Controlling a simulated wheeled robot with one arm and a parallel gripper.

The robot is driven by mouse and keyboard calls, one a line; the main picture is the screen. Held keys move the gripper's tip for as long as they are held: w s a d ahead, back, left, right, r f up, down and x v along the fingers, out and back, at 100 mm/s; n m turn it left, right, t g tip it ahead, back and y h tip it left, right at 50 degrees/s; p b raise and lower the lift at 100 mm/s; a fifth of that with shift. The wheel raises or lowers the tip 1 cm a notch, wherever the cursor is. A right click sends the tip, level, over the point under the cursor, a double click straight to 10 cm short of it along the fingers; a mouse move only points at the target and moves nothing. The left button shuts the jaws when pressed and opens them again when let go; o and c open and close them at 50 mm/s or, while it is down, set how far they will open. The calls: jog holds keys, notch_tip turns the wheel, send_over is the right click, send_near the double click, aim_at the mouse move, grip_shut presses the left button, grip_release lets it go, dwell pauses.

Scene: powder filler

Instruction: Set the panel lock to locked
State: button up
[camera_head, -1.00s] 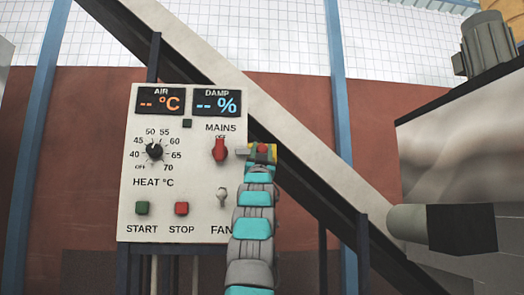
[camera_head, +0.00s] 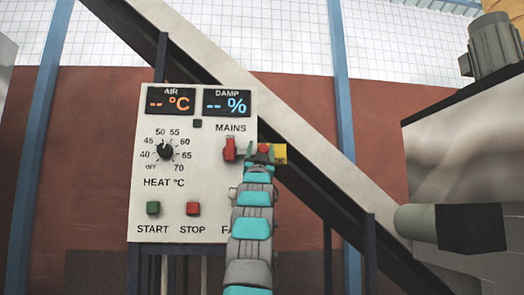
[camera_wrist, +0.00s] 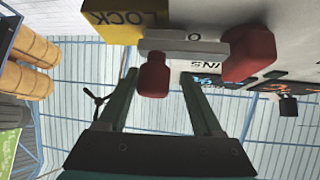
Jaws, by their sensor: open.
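The panel lock is a small red lever (camera_wrist: 153,76) on a grey plate (camera_wrist: 180,46) beside a yellow label (camera_wrist: 111,25) reading LOCK. In the head view the yellow label (camera_head: 280,153) shows at the control panel's right edge, right of the red mains switch (camera_head: 230,148). My gripper (camera_wrist: 164,77) is open. Its two dark green fingers point at the lock, with the lever between them near the tips. I see gaps on both sides of the lever. In the head view my gripper (camera_head: 260,158) covers part of the lock.
The mains handle (camera_wrist: 250,52) is close beside the lock. The white control panel (camera_head: 145,225) has a heat dial (camera_head: 164,151), a green start button (camera_head: 153,208) and a red stop button (camera_head: 193,208). My arm hides the fan switch. A sloping beam (camera_head: 300,130) runs behind.

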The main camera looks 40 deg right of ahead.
jog(key=shift+s+f, duration=0.1)
jog(key=shift+b+v, duration=2.4)
jog(key=shift+v, duration=1.35)
jog(key=shift+f, duration=0.1)
